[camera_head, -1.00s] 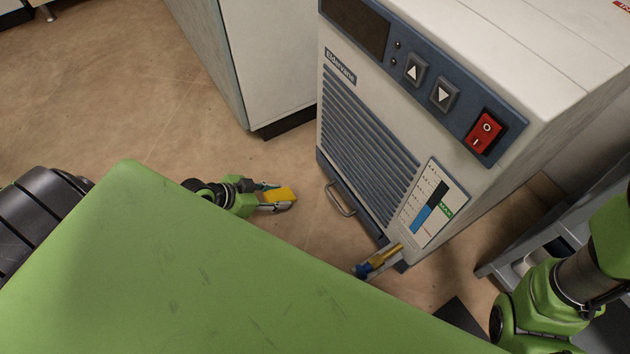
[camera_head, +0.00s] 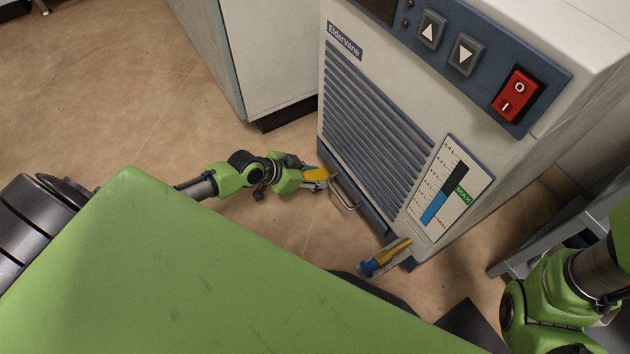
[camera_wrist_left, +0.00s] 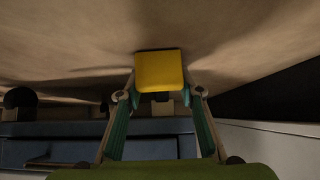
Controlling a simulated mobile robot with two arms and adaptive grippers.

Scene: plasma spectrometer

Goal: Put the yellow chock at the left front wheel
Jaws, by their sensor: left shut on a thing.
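My left gripper (camera_head: 313,178) is shut on the yellow chock (camera_head: 317,174), at the lower left front corner of the white and blue chiller (camera_head: 375,130). In the left wrist view, the yellow chock (camera_wrist_left: 160,70) sits between the fingertips, with the floor behind it and the chiller's blue lower front (camera_wrist_left: 60,150) below it in the picture. A dark round shape (camera_wrist_left: 20,98), possibly a wheel, shows at the left there. The left front wheel is hidden in the head view. My right arm shows at the right, its gripper out of view.
A metal handle (camera_head: 345,196) sticks out low on the chiller's front, right by the left gripper. A yellow valve with a blue end (camera_head: 385,258) juts out further right. A white cabinet (camera_head: 260,60) stands at the left, with open floor (camera_head: 130,100) beside it.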

